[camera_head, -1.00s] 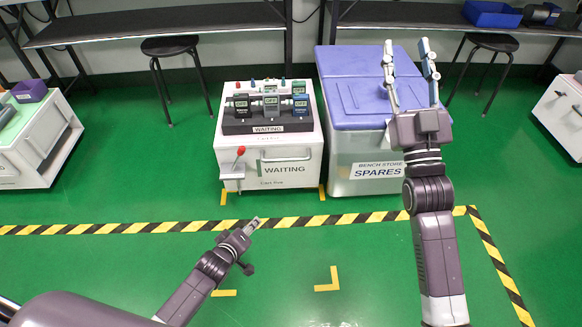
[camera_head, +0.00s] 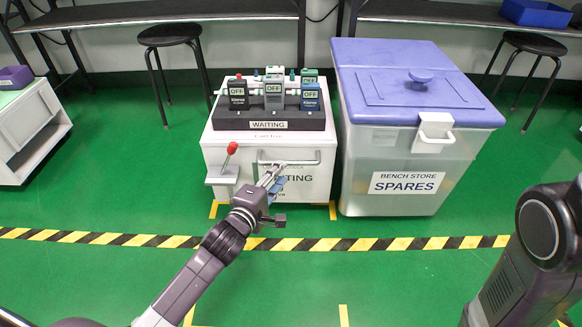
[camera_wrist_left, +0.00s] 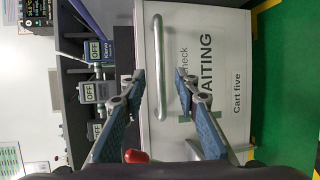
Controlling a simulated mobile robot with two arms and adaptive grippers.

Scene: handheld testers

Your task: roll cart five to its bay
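Cart five (camera_head: 240,155) is a white cart with a "WAITING" front, behind the striped floor line. Its front also shows in the left wrist view (camera_wrist_left: 235,80). A grey bar handle (camera_head: 300,161) crosses its upper front. My left gripper (camera_head: 273,177) is in front of the cart, just below the handle's left part in the head view. In the left wrist view its fingers (camera_wrist_left: 160,75) are spread, with the handle (camera_wrist_left: 158,45) appearing between the tips; I cannot tell whether they touch it. My right gripper is out of view.
Several testers reading "OFF" stand in a dark rack (camera_head: 268,121) on the cart. A red-knobbed lever (camera_head: 231,149) is at its front left. A spares bin (camera_head: 385,150) stands close at right. Green floor is clear before the striped line (camera_head: 330,244), with yellow marks (camera_head: 343,315).

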